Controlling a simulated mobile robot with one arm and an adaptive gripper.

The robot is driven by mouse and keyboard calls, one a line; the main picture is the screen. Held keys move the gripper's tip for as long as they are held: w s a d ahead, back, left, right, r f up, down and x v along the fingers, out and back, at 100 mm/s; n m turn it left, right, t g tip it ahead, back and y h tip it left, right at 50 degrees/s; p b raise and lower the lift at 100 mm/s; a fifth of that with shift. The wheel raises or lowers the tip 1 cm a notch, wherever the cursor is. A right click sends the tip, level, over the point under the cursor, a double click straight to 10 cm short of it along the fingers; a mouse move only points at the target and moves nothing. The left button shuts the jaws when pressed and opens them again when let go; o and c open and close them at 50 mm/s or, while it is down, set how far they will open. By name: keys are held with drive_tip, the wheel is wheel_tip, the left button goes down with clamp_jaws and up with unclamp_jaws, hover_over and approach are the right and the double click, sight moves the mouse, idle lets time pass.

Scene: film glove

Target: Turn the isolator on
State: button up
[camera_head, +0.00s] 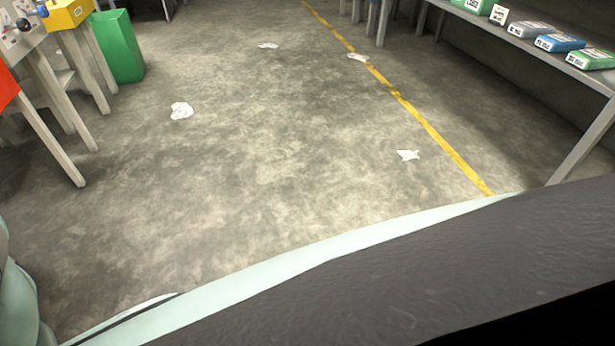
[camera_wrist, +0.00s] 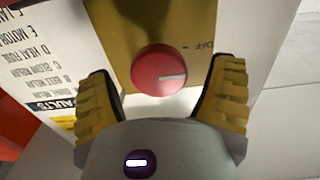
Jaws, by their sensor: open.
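The isolator shows in the wrist view as a round red knob (camera_wrist: 150,71) with a pale pointer line, on a brass-coloured plate (camera_wrist: 118,30). The pointer line runs sideways, towards the right. The letters OFF appear upside down on the plate, up and right of the knob. My gripper (camera_wrist: 163,80) is open, with one yellow ribbed finger on each side of the knob. Gaps show between the fingers and the knob; it is not held. I cannot make out the isolator or my gripper in the head view.
A white printed fault list (camera_wrist: 40,50) is left of the plate. In the head view, a yellow box (camera_head: 70,14) and green bin (camera_head: 117,46) stand upper left. White scraps (camera_head: 181,111) lie on open concrete floor. A shelf with boxes (camera_head: 560,42) is at right.

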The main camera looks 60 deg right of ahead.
drive_tip(key=shift+w+a, duration=0.2)
drive_tip(key=shift+a, duration=0.05)
drive_tip(key=shift+d, duration=0.1)
drive_tip(key=c, duration=1.2)
